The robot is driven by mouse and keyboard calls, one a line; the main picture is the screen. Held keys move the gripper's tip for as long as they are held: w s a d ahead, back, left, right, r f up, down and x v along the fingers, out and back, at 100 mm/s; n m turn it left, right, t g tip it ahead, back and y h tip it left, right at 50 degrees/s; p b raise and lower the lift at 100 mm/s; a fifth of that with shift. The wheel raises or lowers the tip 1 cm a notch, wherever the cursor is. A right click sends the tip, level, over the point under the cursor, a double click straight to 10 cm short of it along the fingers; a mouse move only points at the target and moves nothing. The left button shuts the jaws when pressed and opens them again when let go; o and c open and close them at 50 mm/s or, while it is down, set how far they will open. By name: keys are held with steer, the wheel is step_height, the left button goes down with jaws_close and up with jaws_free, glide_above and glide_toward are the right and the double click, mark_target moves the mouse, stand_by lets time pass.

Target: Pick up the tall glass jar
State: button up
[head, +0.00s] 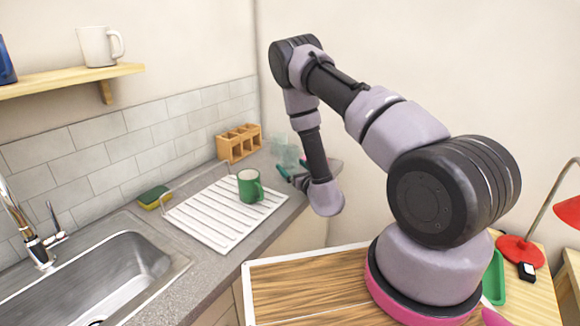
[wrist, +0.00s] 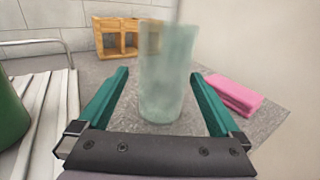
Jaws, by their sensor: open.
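The tall glass jar (wrist: 166,78) is clear and pale green, and stands upright on the grey counter in the wrist view. In the head view a pale glass shape (head: 285,154) shows at the counter's far corner, partly behind my gripper. My gripper (wrist: 160,85) is open, with one green finger on each side of the jar's lower part. Gaps show between the fingers and the glass, and the jar looks a little beyond or level with the fingertips. In the head view my gripper (head: 290,172) is low over the counter's far end.
A wooden compartment box (head: 238,142) stands behind, by the wall. A pink block or cloth (wrist: 233,94) lies right of the jar.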

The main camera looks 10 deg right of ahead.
steer(key=shift+x, duration=2.7)
steer(key=shift+d+f, duration=0.15)
jaws_close()
step_height(320, 180, up, 10)
